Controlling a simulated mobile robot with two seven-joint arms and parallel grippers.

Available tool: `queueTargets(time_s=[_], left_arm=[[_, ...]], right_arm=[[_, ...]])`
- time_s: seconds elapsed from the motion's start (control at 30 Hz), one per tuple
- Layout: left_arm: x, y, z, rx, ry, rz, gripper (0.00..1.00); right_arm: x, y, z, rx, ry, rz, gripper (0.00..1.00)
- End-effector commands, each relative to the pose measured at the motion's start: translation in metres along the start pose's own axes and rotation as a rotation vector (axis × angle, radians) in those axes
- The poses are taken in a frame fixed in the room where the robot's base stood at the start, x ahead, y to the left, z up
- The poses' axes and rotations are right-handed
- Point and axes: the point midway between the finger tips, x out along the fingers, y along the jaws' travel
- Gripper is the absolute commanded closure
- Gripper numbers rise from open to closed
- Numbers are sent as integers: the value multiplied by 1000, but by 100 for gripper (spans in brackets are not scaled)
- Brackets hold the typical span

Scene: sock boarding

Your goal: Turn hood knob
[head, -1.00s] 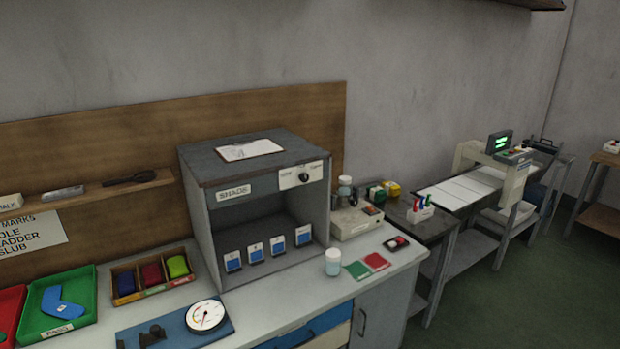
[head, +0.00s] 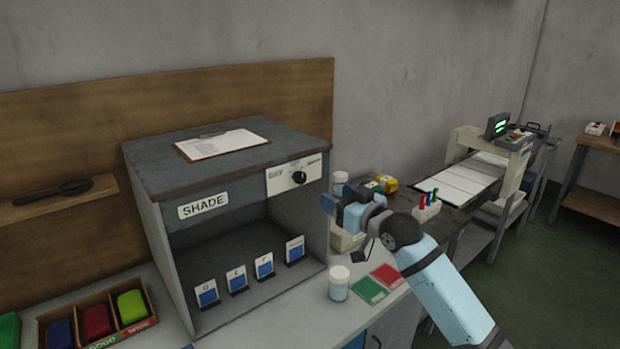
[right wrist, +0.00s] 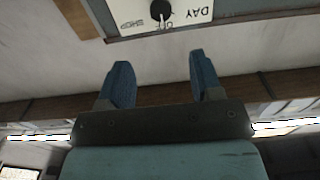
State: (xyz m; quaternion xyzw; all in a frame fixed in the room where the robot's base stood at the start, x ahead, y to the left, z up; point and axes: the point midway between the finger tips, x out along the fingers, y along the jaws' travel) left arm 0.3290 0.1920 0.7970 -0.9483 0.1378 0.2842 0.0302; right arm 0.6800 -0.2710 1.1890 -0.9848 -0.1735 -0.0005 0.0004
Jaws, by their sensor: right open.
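The hood is a grey box (head: 155,170) with an open front and a "SHADE" label. Its black knob (head: 299,177) sits on a white plate (head: 280,178) at the upper right of the front. In the right wrist view the knob (right wrist: 160,11) shows at the top edge, upside down, with its pointer by the word "OFF" and "DAY" beside it. My right gripper (head: 328,203) is to the right of and a little below the knob, apart from it. Its two blue fingers (right wrist: 152,82) are open and empty. My left gripper is not in view.
Several blue sample cards (head: 237,280) stand inside the hood. A clipboard (head: 222,145) lies on top. A lidded jar (head: 339,283) and red and green cards (head: 370,289) are on the counter below my right arm. Open air lies before the knob.

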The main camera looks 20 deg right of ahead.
Motion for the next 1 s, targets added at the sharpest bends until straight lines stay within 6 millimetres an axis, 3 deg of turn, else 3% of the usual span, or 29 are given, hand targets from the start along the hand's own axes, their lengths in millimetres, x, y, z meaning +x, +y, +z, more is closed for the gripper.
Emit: queueTargets(time_s=[0.6,0.8,1.0], left_arm=[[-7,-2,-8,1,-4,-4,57],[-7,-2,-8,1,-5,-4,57],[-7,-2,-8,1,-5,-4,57]], right_arm=[[114,-1,0,0,0,0,41],[129,0,0,0,-1,0,41],[131,0,1,0,-1,0,41]])
